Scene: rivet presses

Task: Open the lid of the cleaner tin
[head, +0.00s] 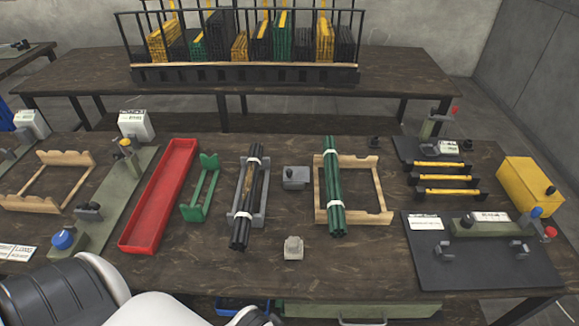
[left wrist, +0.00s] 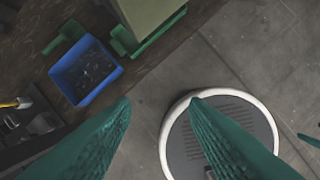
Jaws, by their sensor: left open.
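No tin with a readable cleaner label shows. The closest match is a yellow box (head: 530,185) with a black knob, at the right end of the near table in the head view; its lid looks shut. A small grey box (head: 295,178) with a dark knob stands mid-table, also looking closed. My left gripper (left wrist: 158,102) shows only in the left wrist view, its two green fingers apart with nothing between them. It points down toward the floor, away from the tabletop things. My right gripper is not in view.
A red tray (head: 160,205), a green rack (head: 203,187), dark rods (head: 247,200) and green rods (head: 333,185) stand on the near table. A black press plate (head: 430,265) lies front right. A blue bin (left wrist: 86,72) shows below. The table's front middle is mostly clear.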

